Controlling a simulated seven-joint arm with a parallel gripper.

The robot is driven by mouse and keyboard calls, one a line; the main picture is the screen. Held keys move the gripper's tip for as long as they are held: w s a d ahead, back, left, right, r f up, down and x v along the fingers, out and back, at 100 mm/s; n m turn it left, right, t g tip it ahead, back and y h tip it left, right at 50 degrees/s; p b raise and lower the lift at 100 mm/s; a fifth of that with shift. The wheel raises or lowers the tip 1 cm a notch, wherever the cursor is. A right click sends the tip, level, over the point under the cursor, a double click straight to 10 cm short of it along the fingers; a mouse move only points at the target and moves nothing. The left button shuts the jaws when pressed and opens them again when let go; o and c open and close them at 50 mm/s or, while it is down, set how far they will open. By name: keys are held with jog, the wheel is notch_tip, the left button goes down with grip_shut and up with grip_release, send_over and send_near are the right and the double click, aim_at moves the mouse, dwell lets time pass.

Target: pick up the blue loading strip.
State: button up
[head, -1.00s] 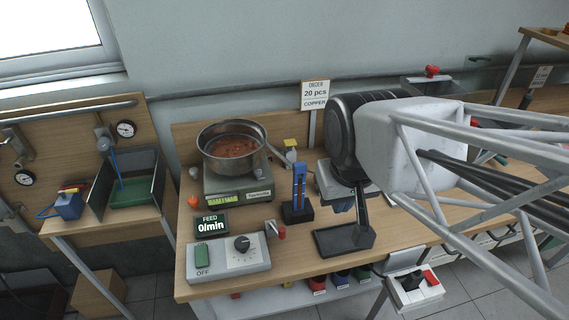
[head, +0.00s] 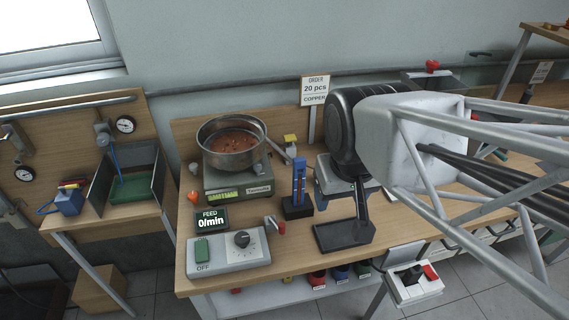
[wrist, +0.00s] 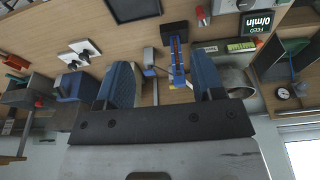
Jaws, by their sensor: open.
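The blue loading strip (head: 299,183) stands upright in a small black holder (head: 298,208) near the middle of the bench. It carries a reddish stripe along its face. In the wrist view the strip (wrist: 178,58) shows in the gap between my fingers, nearer the right finger, with its black holder beyond. My gripper (wrist: 163,70) is open and empty, with a blue ribbed finger on each side. No contact with the strip is visible. In the head view my wrist hides most of the gripper, to the right of the strip.
A scale with a metal pan (head: 231,150) of copper-coloured pieces stands left of the strip. A feed display (head: 212,220) and a control box (head: 228,252) with a knob lie in front. A black tray (head: 343,236) with a post stands right of the strip.

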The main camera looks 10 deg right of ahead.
dwell(0.3)
jog(key=t, duration=0.9)
send_near(300, 176)
jog(key=w+f, duration=0.1)
jog(key=f, duration=0.1)
jog(key=shift+w+d+f+t, duration=0.1)
jog(key=shift+f+t, duration=0.45)
jog(key=shift+t, duration=0.5)
jog(key=shift+w+f+t, duration=0.1)
jog(key=shift+f+t, duration=0.45)
jog(key=shift+t, duration=0.55)
jog(key=shift+w+f+t, duration=0.1)
jog(key=shift+f+t, duration=0.45)
jog(key=shift+t, duration=0.5)
jog(key=shift+w, duration=1.3)
jog(key=shift+w, duration=0.15)
jog(key=shift+w+r, duration=0.1)
jog(key=shift+w, duration=2.35)
